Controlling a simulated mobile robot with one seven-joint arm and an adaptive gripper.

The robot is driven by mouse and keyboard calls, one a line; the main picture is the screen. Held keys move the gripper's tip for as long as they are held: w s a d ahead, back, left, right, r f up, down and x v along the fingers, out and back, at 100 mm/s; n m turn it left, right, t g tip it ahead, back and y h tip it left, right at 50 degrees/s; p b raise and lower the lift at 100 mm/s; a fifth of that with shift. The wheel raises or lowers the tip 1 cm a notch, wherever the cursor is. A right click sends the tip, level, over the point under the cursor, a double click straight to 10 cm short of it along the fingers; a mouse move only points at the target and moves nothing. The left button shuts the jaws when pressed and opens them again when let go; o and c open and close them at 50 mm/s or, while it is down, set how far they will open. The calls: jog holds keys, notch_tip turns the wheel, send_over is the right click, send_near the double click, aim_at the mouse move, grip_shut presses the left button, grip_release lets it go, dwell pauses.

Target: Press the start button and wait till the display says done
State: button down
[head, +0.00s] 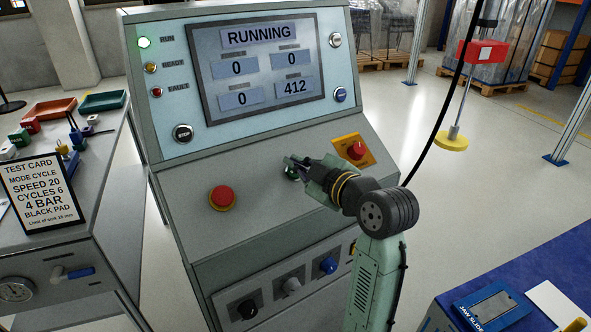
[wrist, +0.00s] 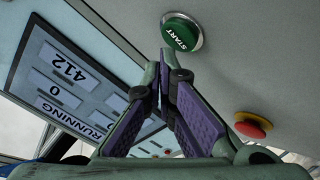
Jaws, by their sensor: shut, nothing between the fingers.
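The display (head: 258,62) on the control panel reads RUNNING, with values 0, 0, 0 and 412. It also shows tilted in the wrist view (wrist: 75,85). The green RUN lamp (head: 144,43) is lit. The green START button (wrist: 182,32) is in full view in the wrist view, just beyond my fingertips. In the head view it is mostly hidden behind my gripper (head: 291,161). My gripper, seen in the wrist view (wrist: 165,68), is shut and empty, its tips close to the button; I cannot tell whether they touch it.
A red mushroom button (head: 222,197) is left of my gripper. A red switch on a yellow plate (head: 355,151) is right of it. Several knobs (head: 292,284) line the panel below. A test card (head: 42,193) stands on the left bench. A blue-topped table (head: 545,265) is at right.

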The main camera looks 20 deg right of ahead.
jog(key=s+r+p, duration=0.1)
jog(key=r, duration=0.1)
jog(key=s+r+p, duration=0.1)
jog(key=r, duration=0.1)
jog(key=shift+s+d+r+p, duration=0.1)
jog(key=shift+s+d+p, duration=0.2)
jog(key=shift+s, duration=0.05)
dwell(0.7)
